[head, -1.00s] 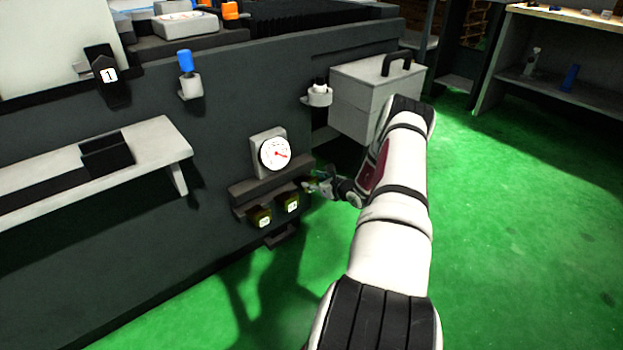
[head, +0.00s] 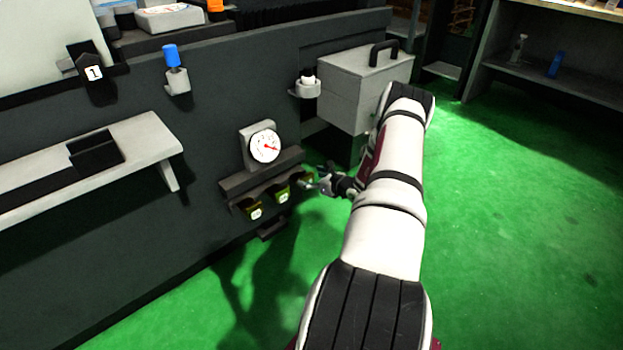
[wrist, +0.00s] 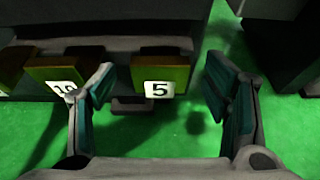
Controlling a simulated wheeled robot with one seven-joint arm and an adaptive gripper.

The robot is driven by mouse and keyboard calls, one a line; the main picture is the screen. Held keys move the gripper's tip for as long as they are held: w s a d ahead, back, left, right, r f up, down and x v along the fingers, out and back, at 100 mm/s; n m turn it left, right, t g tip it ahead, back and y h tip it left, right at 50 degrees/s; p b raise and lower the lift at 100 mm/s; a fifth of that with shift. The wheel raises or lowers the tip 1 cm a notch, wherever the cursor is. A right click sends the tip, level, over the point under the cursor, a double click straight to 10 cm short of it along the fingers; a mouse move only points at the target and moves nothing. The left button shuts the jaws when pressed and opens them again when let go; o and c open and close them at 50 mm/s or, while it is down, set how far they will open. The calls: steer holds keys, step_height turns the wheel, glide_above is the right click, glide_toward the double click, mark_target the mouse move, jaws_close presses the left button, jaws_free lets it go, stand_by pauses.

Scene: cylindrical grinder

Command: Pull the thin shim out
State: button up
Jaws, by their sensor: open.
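Several olive-yellow shim tabs hang under a dark rack (head: 262,176) on the machine's side. The tab marked 5 (wrist: 160,79) is at the right end of the row, and it also shows in the head view (head: 304,179). The tab marked 10 (wrist: 62,80) is left of it, also in the head view (head: 281,192). Which is the thin shim cannot be told by thickness. My gripper (wrist: 159,74) is open, with one finger on each side of the 5 tab in the wrist view. In the head view my gripper (head: 318,184) is beside that tab. Contact cannot be told.
A dial gauge (head: 264,146) stands just above the rack. A grey toolbox (head: 358,88) sits above and behind my gripper. A shelf (head: 125,160) juts out at left. The green floor (head: 500,220) is open at right.

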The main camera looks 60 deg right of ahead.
steer(key=v, duration=1.1)
steer(key=shift+s, duration=0.25)
